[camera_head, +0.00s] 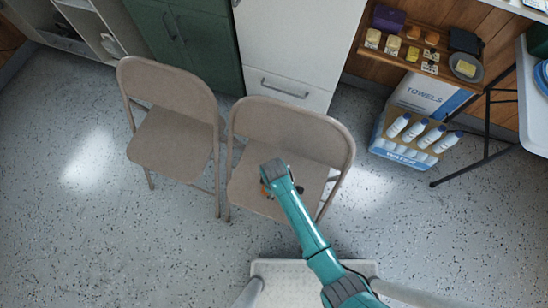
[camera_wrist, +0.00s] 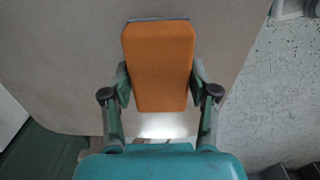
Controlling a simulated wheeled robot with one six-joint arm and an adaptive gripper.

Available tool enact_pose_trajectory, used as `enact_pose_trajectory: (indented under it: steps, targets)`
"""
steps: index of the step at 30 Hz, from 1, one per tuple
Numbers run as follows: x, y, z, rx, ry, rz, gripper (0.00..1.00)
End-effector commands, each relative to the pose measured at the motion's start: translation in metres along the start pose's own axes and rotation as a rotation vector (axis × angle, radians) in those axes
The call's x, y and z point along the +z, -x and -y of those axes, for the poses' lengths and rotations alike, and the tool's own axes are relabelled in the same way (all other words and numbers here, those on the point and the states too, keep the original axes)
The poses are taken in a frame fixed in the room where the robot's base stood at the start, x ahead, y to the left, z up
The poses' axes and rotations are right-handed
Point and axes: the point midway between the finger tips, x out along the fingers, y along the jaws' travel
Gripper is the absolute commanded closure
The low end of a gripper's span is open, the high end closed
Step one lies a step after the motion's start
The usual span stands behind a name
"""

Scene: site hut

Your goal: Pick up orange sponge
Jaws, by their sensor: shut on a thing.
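The orange sponge (camera_wrist: 158,55) fills the middle of the wrist view, with a thin dark strip along its far edge. My gripper (camera_wrist: 160,86) is shut on it, with one finger pressed against each long side. The beige seat of the right folding chair (camera_head: 247,190) lies below the sponge. I cannot tell whether the sponge still touches the seat. In the head view my gripper (camera_head: 272,181) is over this seat and hides most of the sponge; only a sliver of orange shows at its left.
A second folding chair (camera_head: 170,140) stands close at the left. A wooden shelf (camera_head: 396,57) with several small items and a pack of water bottles (camera_head: 413,145) are at the right, beside a table with black legs. Speckled floor is clear at the left.

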Motion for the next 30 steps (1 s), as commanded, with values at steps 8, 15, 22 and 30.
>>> enact_pose_trajectory:
  steps: [8, 15, 22, 30]
  targets:
    - [-0.001, 0.030, -0.001, 0.003, 0.000, -0.003, 0.64]
    - [0.000, 0.075, 0.000, 0.002, 0.000, -0.002, 0.64]
    - [0.000, 0.096, 0.000, 0.001, 0.000, -0.001, 0.64]
    - [0.000, 0.099, 0.000, 0.000, 0.000, -0.001, 0.64]
